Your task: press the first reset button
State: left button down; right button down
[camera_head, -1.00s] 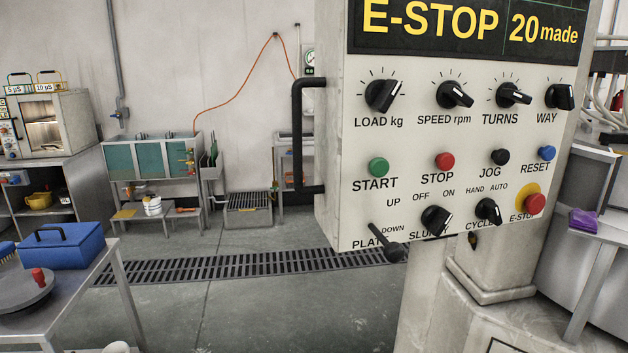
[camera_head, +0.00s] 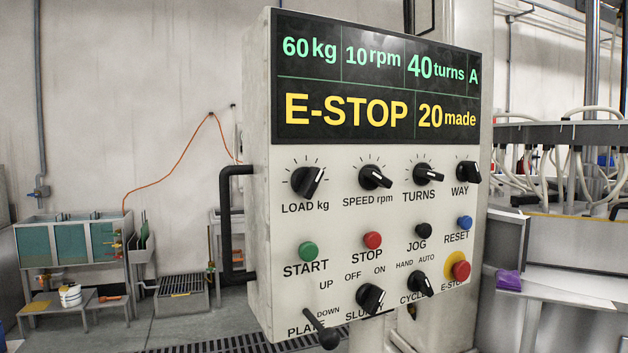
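The control box (camera_head: 290,225) stands upright in the middle of the head view, its panel facing me at a slight angle. The blue RESET button (camera_head: 464,223) is at the right of the button row, above its label's lettering. Left of it are the black JOG button (camera_head: 423,230), the red STOP button (camera_head: 372,240) and the green START button (camera_head: 308,251). The red E-STOP button (camera_head: 461,271) on a yellow ring is just below RESET. The display (camera_head: 375,80) reads 60 kg, 10 rpm, 40 turns, A, E-STOP, 20 made. Neither of my grippers is in view.
Black knobs line the panel, and a PLATE lever (camera_head: 322,330) sticks out at its lower left. A black handle (camera_head: 226,225) projects from the box's left side. A machine with white hoses (camera_head: 560,150) stands at the right. A purple cloth (camera_head: 508,281) lies beside the box.

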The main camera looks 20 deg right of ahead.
aim_at(465, 222)
jog(key=z, duration=1.4)
